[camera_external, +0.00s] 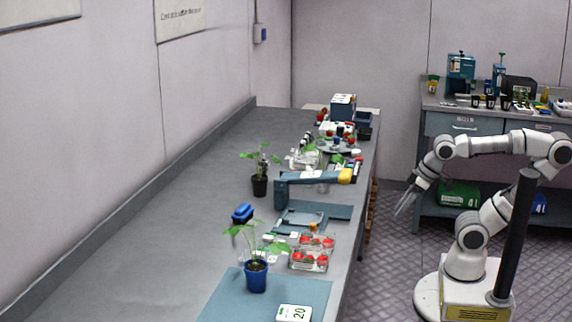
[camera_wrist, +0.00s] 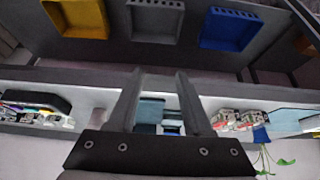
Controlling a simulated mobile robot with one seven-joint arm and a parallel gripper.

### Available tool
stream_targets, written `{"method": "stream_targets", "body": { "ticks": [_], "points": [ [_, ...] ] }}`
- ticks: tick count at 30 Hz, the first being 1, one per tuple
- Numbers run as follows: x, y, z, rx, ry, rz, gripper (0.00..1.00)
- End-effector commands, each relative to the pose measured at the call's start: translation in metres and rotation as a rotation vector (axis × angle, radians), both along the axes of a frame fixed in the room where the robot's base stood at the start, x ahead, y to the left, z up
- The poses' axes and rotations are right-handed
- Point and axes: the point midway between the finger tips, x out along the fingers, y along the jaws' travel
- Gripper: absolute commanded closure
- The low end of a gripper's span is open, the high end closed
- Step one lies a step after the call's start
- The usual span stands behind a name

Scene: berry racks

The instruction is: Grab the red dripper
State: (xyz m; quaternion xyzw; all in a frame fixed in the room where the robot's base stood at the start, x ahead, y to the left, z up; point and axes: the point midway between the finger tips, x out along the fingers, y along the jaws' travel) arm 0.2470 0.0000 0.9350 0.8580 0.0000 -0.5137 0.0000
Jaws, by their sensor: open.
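I cannot single out a red dripper with certainty in either view. Small red items (camera_external: 321,117) show at the far end of the long grey bench (camera_external: 190,215), too small to name. My gripper (camera_external: 404,208) hangs in the air to the right of the bench, over the floor, pointing down and to the left. In the wrist view my gripper (camera_wrist: 160,75) has its two fingers apart with nothing held between them. It touches nothing that I can see.
Clear boxes of red berries (camera_external: 309,260), potted plants (camera_external: 256,275) and a blue-yellow tool (camera_external: 310,178) crowd the bench's right side. Its left side is bare. Another workbench (camera_external: 465,124) stands behind my arm. Yellow (camera_wrist: 77,17), grey (camera_wrist: 155,20) and blue (camera_wrist: 229,29) bins show in the wrist view.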

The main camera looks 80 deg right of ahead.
Motion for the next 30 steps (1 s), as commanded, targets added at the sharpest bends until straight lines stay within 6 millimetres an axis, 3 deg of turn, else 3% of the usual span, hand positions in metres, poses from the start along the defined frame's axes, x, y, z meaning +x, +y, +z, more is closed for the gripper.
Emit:
{"method": "stream_targets", "body": {
  "ticks": [8,12,21,26,30],
  "points": [
    [0.000,0.000,0.000,0.000,0.000,0.000,0.48],
    [0.000,0.000,0.000,0.000,0.000,0.000,0.26],
    [0.002,0.001,0.003,0.011,0.001,-0.009,0.26],
    [0.024,0.015,0.035,0.140,0.021,-0.113,0.26],
    [0.068,0.041,0.086,0.377,0.065,-0.296,0.26]
  ]
}}
